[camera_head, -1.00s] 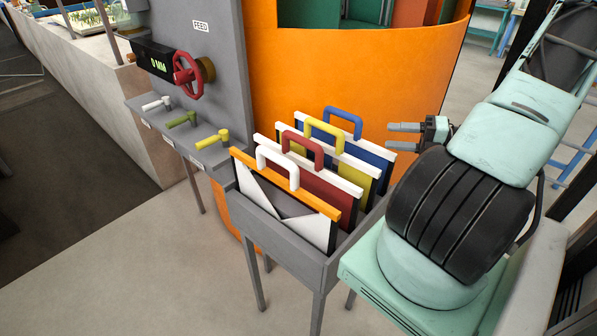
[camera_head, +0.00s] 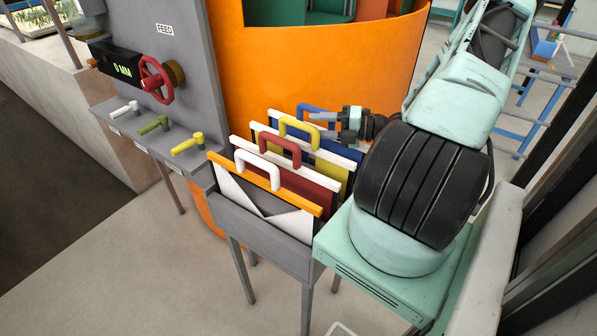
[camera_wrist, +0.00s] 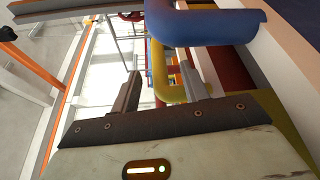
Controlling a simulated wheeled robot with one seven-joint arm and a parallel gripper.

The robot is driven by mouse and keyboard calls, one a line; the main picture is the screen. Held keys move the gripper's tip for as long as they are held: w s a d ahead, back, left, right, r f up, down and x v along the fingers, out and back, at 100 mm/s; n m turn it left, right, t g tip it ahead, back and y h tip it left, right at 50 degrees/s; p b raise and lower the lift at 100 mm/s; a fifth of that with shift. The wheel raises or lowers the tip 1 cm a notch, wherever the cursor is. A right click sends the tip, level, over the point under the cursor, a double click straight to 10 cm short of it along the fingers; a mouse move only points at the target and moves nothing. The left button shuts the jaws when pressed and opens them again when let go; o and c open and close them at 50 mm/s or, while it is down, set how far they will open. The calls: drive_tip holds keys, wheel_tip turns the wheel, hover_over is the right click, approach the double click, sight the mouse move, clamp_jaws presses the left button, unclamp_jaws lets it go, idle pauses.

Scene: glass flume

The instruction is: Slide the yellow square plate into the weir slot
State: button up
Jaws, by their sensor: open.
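The yellow square plate (camera_head: 334,176) stands upright in a grey rack, between the red plate and the blue plate. It has a white top bar and a yellow handle (camera_head: 298,123). Its lower part is hidden by the plates in front and the rack wall. My gripper (camera_head: 322,125) is open and empty, at handle height over the back of the rack, close to the yellow and blue handles. In the wrist view the yellow handle (camera_wrist: 158,70) shows between and beyond the open fingers (camera_wrist: 160,84). Contact cannot be told. I cannot make out the weir slot.
The grey rack (camera_head: 262,232) also holds a white plate (camera_head: 240,195) with an orange bar, a red plate (camera_head: 310,190) and a blue plate. A panel with a red handwheel (camera_head: 155,80) and several levers stands left. An orange curved wall (camera_head: 290,65) rises behind.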

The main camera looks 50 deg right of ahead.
sight(304, 125)
drive_tip(key=p+x, duration=0.1)
drive_tip(key=x, duration=0.1)
drive_tip(key=p+x, duration=0.1)
drive_tip(key=x, duration=0.1)
drive_tip(key=shift+a+r, duration=0.15)
drive_tip(key=shift+a, duration=0.35)
drive_tip(key=shift+w+a, duration=0.1)
drive_tip(key=shift+w, duration=0.2)
drive_tip(key=shift+f, duration=0.2)
clamp_jaws()
idle(0.5)
